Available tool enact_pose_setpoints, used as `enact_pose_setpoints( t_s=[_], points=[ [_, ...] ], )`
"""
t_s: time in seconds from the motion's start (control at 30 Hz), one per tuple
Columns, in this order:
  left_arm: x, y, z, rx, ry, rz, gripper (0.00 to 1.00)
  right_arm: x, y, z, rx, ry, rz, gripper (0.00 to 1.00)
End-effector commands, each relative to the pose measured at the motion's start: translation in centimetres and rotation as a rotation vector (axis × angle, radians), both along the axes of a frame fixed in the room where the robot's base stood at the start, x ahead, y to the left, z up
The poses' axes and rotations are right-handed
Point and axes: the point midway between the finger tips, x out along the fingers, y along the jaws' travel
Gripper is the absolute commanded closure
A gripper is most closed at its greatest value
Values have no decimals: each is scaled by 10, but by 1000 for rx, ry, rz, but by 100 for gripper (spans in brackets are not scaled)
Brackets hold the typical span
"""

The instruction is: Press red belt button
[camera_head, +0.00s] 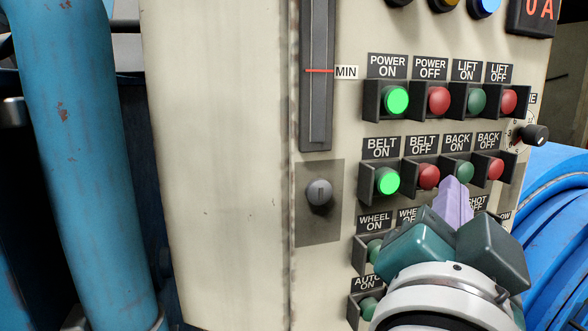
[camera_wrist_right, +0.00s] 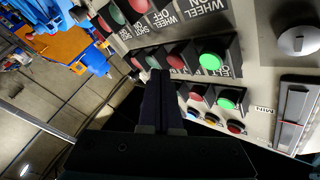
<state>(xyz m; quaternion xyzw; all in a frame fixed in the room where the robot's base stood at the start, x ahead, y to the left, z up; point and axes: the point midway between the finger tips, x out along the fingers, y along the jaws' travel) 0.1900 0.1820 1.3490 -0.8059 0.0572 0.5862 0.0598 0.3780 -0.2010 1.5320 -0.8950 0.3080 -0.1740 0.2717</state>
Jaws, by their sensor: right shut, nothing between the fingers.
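The red BELT OFF button (camera_head: 428,176) sits in the second button row of the cream control panel (camera_head: 215,150), right of the lit green BELT ON button (camera_head: 387,181). My right gripper (camera_head: 453,192) is shut and empty, its purplish fingers pointing at the panel just right of and below the red belt button. In the wrist view, the dark fingertips (camera_wrist_right: 160,76) lie near the red belt button (camera_wrist_right: 176,60) and the unlit green button beside it (camera_wrist_right: 152,62). I cannot tell whether they touch the panel. My left gripper is not in view.
The lit POWER ON button (camera_head: 396,100) and red POWER OFF button (camera_head: 439,101) are in the row above. My right gripper partly hides the WHEEL row. A slider (camera_head: 318,100) and grey knob (camera_head: 319,192) are to the left. Blue hoses (camera_head: 558,210) are at right.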

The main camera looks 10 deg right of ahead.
Motion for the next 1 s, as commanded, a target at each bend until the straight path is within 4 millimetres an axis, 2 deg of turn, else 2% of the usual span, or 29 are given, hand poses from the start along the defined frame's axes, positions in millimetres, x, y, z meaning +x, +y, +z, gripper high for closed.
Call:
enact_pose_setpoints(
  t_s=[1.0],
  points=[
    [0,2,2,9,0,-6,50,10,1,0,0,0,0,100]
  ],
)
